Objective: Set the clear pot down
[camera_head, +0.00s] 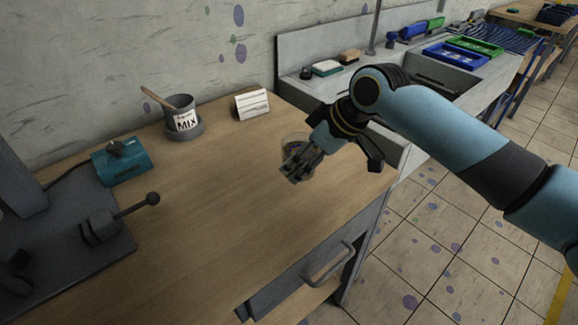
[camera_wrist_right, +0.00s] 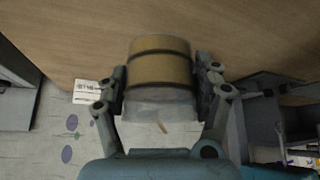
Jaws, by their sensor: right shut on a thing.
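The clear pot (camera_head: 292,141) is in my right gripper (camera_head: 300,166), over the right part of the wooden counter. In the wrist view the pot (camera_wrist_right: 160,66) sits between the two fingers of the right gripper (camera_wrist_right: 162,88), one finger on each side. Its far part looks tan and banded, and its near part is pale and see-through. In the head view the fingers hide much of the pot. I cannot tell whether its base touches the counter. My left gripper is not in view.
The wooden counter (camera_head: 215,205) is clear around the pot. A grey MIX pot (camera_head: 182,118) with a stick, a white card (camera_head: 252,104) and a teal box (camera_head: 122,162) stand toward the back. A dark lever device (camera_head: 100,228) is at left. A sink unit (camera_head: 340,85) adjoins at right.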

